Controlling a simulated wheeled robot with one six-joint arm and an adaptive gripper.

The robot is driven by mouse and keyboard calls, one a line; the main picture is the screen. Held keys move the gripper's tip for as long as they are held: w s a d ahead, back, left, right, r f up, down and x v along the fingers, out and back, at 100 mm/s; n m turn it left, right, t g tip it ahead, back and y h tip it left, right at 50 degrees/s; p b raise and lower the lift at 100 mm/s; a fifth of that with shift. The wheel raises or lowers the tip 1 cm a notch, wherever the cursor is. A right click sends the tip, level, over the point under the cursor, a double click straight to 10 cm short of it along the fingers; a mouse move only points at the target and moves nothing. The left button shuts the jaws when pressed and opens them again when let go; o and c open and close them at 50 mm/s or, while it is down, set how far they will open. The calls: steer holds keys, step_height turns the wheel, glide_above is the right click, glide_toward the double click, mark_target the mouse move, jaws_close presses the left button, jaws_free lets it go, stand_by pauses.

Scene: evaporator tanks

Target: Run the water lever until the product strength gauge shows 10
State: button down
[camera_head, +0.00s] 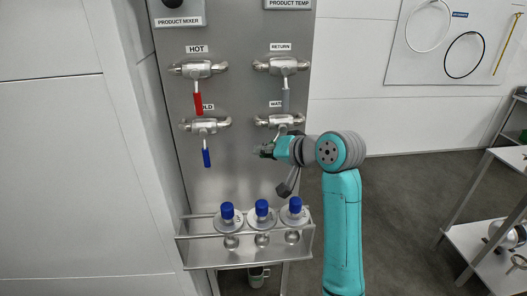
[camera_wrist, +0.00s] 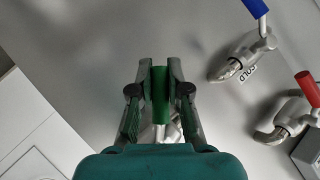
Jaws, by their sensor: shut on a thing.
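The water valve (camera_head: 279,121) is at the lower right of the grey panel in the head view, under a partly hidden label reading "WAT". Its green lever (camera_wrist: 160,84) lies between the two fingers in the wrist view. My gripper (camera_wrist: 160,66) is shut on this lever, with a finger on each side. In the head view my gripper (camera_head: 263,150) is just below the water valve, close to the panel, and the lever is mostly hidden by my wrist. No product strength gauge shows in either view.
Beside it are the cold valve with a blue lever (camera_head: 206,157), the hot valve with a red lever (camera_head: 198,103) and the return valve with a grey lever (camera_head: 285,100). Below, a metal rack (camera_head: 245,258) holds blue-capped bottles. A shelf unit (camera_head: 470,245) stands right.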

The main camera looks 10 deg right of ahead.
steer(key=c, duration=1.1)
jaws_free()
steer(key=shift+s, duration=0.1)
steer(key=v, duration=1.1)
steer(key=shift+s+d+r, duration=0.2)
steer(key=shift+s+d, duration=0.05)
stand_by(5.0)
